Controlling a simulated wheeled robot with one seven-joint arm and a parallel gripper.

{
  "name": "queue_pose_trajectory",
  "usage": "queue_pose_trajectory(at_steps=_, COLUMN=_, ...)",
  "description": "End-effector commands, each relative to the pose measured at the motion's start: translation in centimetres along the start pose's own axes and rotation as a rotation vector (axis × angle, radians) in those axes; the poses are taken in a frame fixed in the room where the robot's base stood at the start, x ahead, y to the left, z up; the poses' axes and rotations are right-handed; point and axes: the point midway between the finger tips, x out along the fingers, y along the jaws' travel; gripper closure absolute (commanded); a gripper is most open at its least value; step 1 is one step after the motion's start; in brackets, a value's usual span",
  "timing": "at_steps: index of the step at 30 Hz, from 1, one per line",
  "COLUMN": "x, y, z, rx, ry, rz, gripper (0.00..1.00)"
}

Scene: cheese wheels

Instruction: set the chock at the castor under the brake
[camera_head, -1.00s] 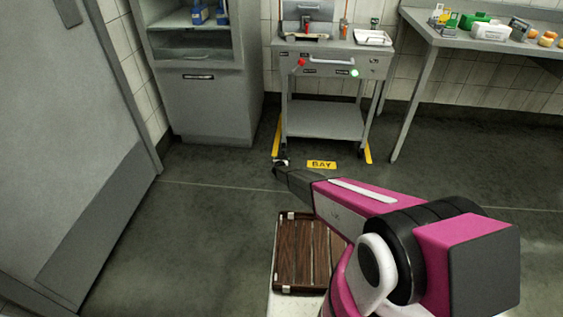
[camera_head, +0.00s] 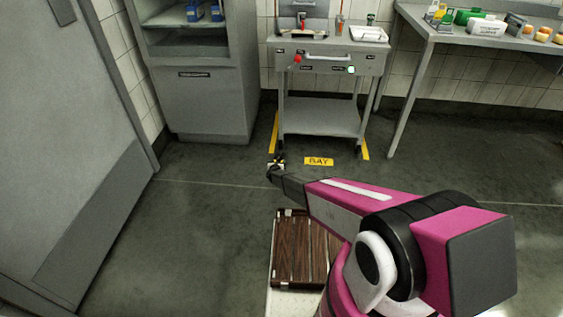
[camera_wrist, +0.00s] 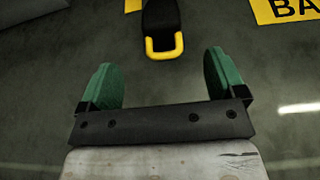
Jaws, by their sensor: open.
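A black chock (camera_wrist: 161,18) with a yellow loop handle lies on the floor at the top middle of the wrist view; its far end is cut off. My gripper (camera_wrist: 160,78) is open, its green fingers apart and empty, with the handle ahead of the gap. In the head view my gripper (camera_head: 272,174) is low, in front of the trolley's left front corner. The grey trolley (camera_head: 320,117) stands on castors, the right front castor (camera_head: 362,153) visible. The left front castor is hard to make out behind my gripper. A red knob (camera_head: 297,58) and a green light (camera_head: 351,70) are on the trolley's front.
A yellow BAY plate (camera_head: 319,161) and yellow floor strips (camera_head: 365,150) mark the trolley's place. A grey cabinet (camera_head: 205,105) stands left, a laden bench (camera_head: 450,35) right. A slatted brown rack (camera_head: 295,250) is near me. Open floor lies left.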

Motion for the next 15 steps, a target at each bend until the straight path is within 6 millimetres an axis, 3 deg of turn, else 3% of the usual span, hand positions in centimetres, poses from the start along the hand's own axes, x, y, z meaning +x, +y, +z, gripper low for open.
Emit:
queue_pose_trajectory(at_steps=4, x=-0.8, y=-0.1, z=0.3, rx=-0.008, ry=0.002, rz=0.003, gripper=0.11)
queue_pose_trajectory(at_steps=7, x=-1.7, y=-0.6, z=1.7, rx=-0.072, ry=0.015, rz=0.027, gripper=0.11)
queue_pose_trajectory(at_steps=11, x=-4.4, y=-2.0, z=5.6, rx=-0.281, ry=0.052, rz=0.108, gripper=0.11)
queue_pose_trajectory(at_steps=15, x=-9.1, y=-4.4, z=10.8, rx=-0.629, ry=0.097, rz=0.244, gripper=0.11)
